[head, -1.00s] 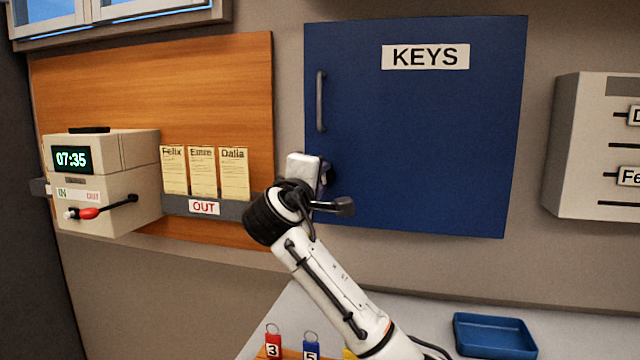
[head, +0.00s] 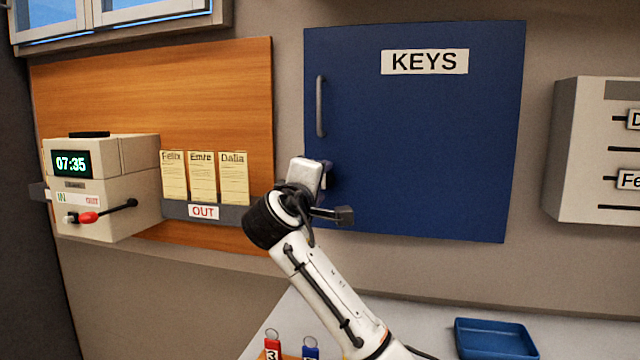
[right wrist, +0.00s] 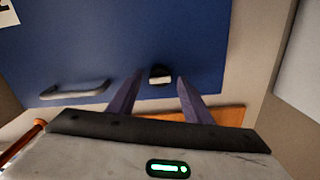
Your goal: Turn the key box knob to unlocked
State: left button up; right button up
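The key box (head: 420,130) is a blue wall cabinet labelled KEYS, its door closed, with a grey bar handle (head: 320,106) on the left side. The handle also shows in the right wrist view (right wrist: 75,91). The small dark knob with a pale face (right wrist: 160,74) is on the blue door in the right wrist view. My right gripper (head: 324,178) is at the door's lower left and hides the knob in the head view. In the right wrist view its two fingers (right wrist: 160,80) are apart, with the knob appearing between their tips; contact cannot be told. My left gripper is not in view.
A time clock box (head: 105,185) with a red-tipped lever and a wooden board (head: 220,90) with name cards are on the left. A pale rack (head: 590,150) is on the right wall. Below, a blue tray (head: 495,340) and key tags (head: 272,340) lie on the counter.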

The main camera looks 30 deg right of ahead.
jog(key=b+v, duration=0.1)
jog(key=v, duration=0.9)
jog(key=shift+s, duration=0.15)
